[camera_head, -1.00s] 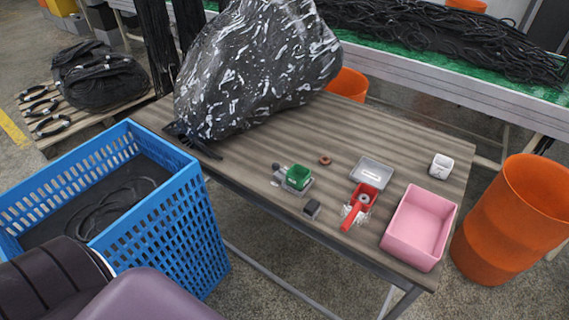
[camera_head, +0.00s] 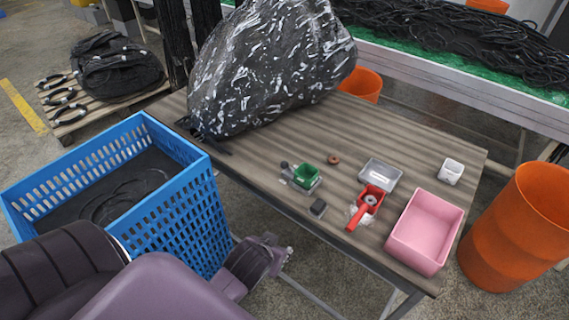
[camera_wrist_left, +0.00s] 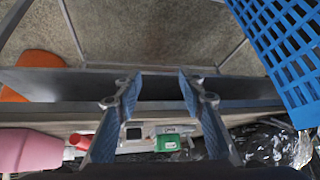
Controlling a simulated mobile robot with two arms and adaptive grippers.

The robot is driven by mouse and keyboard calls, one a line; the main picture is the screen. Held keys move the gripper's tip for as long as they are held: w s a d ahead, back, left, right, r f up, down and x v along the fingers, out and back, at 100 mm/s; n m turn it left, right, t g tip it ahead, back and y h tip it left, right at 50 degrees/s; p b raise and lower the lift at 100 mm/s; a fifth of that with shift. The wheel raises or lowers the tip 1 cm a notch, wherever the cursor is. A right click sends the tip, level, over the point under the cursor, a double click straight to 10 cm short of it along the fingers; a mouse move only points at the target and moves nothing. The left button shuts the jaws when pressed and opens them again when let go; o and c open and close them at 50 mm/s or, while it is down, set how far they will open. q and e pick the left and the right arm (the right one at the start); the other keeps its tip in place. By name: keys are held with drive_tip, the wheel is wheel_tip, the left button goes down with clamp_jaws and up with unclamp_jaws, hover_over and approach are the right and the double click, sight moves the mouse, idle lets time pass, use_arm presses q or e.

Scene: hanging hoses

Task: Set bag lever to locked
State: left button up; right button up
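A large black bag with white streaks (camera_head: 270,70) rests on the back left of the wooden table. Dark strips (camera_head: 205,142) stick out at its lower left corner; I cannot tell whether one is the lever, or how it is set. My left gripper (camera_head: 283,258) shows in the head view below the table's front edge, apart from the bag. In the wrist view the left gripper (camera_wrist_left: 158,86) is open and empty, its two fingers spread. Shiny black bag plastic (camera_wrist_left: 268,145) shows at lower right there. My right gripper is not in view.
A blue crate (camera_head: 175,205) stands left, an orange bin (camera_head: 515,230) right.

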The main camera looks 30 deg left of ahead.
sight(284, 167)
use_arm(q)
drive_tip(key=w+a+r+n+t+y, duration=0.25)
drive_tip(key=w+a+r, duration=0.2)
drive_tip(key=w, duration=0.25)
drive_tip(key=w+a+r+n+t+y, duration=0.1)
drive_tip(key=w+a+r+n+t, duration=0.25)
drive_tip(key=w+r, duration=0.35)
drive_tip(key=shift+f+x, duration=0.25)
drive_tip(key=shift+x, duration=1.9)
drive_tip(key=shift+f+x, duration=0.25)
drive_tip(key=shift+x, duration=1.9)
drive_tip(key=shift+s, duration=0.2)
clamp_jaws()
